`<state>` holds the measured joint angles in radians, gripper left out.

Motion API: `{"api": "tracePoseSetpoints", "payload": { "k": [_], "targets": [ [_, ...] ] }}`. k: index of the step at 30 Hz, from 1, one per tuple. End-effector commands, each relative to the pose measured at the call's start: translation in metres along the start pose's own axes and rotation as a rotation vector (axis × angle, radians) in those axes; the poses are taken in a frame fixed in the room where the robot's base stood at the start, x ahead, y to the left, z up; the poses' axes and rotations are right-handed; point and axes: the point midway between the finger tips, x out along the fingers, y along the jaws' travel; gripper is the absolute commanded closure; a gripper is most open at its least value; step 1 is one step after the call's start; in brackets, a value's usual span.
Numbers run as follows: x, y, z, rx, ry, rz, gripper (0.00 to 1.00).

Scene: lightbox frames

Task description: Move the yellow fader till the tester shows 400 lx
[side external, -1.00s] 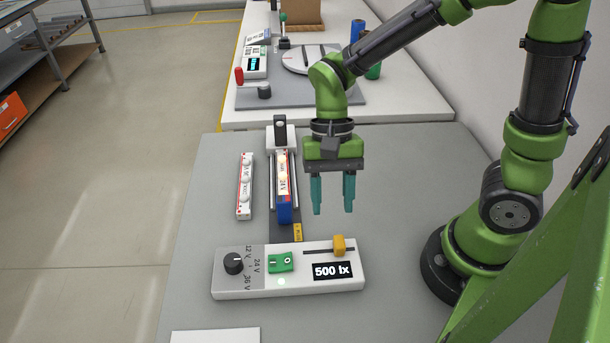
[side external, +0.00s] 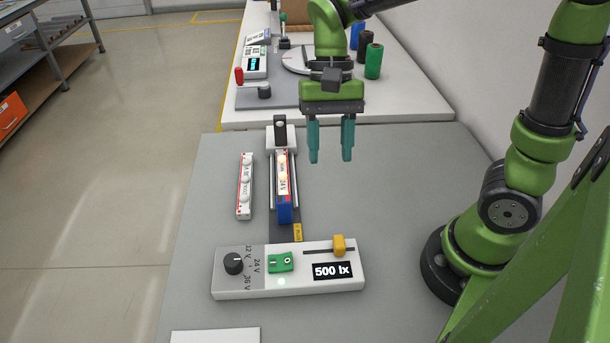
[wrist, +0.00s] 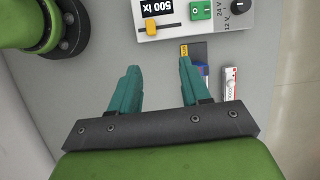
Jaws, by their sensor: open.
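The white tester (side external: 289,287) lies on the grey table, and its display (side external: 334,271) reads 500 lx. The yellow fader (side external: 339,245) sits toward the right end of its dark slot.
A lit light strip (side external: 282,172) sits in a railed holder behind the tester. Another strip (side external: 245,186) lies left of it. A white table (side external: 400,112) behind carries a crank device, a round disc and several coloured cylinders. Grey table right of the tester is clear.

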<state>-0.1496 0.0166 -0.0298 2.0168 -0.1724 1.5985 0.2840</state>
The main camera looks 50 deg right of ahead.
Motion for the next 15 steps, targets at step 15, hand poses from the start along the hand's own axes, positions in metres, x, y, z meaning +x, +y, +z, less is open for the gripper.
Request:
{"api": "tracePoseSetpoints", "payload": {
  "k": [15],
  "targets": [
    [-0.033, 0.048, -0.005, -0.466, 0.635, -0.305, 0.53]
  ]
}}
